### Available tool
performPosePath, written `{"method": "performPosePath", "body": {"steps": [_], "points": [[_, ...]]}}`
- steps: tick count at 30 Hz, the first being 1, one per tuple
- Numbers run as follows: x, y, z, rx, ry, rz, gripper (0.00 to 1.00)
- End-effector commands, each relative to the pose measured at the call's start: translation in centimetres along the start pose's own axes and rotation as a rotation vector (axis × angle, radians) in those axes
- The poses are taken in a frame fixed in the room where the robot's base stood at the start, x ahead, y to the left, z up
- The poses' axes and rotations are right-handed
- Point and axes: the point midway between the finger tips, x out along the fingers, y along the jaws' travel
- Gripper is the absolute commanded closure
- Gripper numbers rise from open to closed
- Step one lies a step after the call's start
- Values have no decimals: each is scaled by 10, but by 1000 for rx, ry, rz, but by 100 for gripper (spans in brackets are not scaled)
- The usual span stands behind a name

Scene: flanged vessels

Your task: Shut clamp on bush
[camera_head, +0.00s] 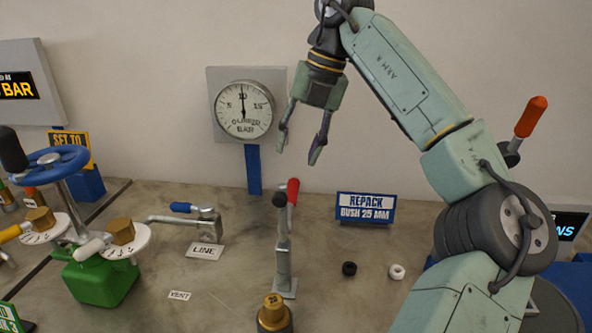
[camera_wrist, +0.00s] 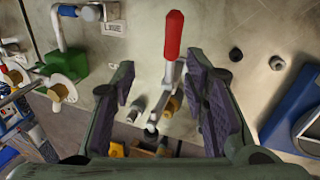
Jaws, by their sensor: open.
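The clamp (camera_head: 283,262) stands on a metal base plate on the bench, its red handle (camera_head: 293,191) pointing up beside a dark knob (camera_head: 279,200). In the wrist view the red handle (camera_wrist: 173,36) lies between my fingers in the picture. A brass-topped piece (camera_head: 274,312), which looks like the bush, stands in front of the clamp at the bottom edge of the head view. Whether the clamp touches it cannot be told. My gripper (camera_head: 299,150) is open and empty, pointing down above the clamp handle and apart from it.
A gauge (camera_head: 243,111) hangs on the wall behind. The blue "REPACK BUSH 25 MM" sign (camera_head: 365,208) stands right of the clamp, with a black ring (camera_head: 349,268) and a white ring (camera_head: 397,272) before it. A blue-handled LINE valve (camera_head: 205,220) and a green valve (camera_head: 101,280) stand left.

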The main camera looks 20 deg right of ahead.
Motion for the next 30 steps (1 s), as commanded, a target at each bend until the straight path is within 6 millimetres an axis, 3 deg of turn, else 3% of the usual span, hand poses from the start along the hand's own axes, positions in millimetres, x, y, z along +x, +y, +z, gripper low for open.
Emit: {"method": "performPosePath", "body": {"steps": [5,21,30], "points": [[-2,-17,-1,47,-1,-34,59],[85,-18,-1,42,1,-30,59],[101,-19,0,43,-2,-30,59]]}}
